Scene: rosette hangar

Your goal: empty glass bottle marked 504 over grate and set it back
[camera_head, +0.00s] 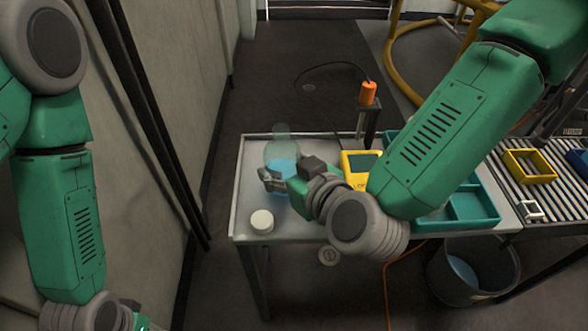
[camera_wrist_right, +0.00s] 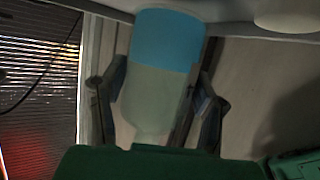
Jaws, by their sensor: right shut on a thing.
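A clear glass bottle (camera_head: 282,150) with blue liquid in its lower part stands upright at the left side of the metal table (camera_head: 250,205). My right gripper (camera_head: 272,181) is shut on the bottle, with its fingers on either side. In the right wrist view the bottle (camera_wrist_right: 160,90) appears neck down, blue liquid at the top, between the two fingers (camera_wrist_right: 158,95). I cannot tell whether its base touches the table. No number is readable on it. I cannot make out a grate for certain.
A white round jar (camera_head: 262,221) stands near the table's front left corner. Behind my right arm are a yellow meter (camera_head: 360,161), an orange-topped probe (camera_head: 368,93) and a teal tray (camera_head: 470,205). A bucket (camera_head: 462,285) stands below, and a roller conveyor (camera_head: 560,200) adjoins the table.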

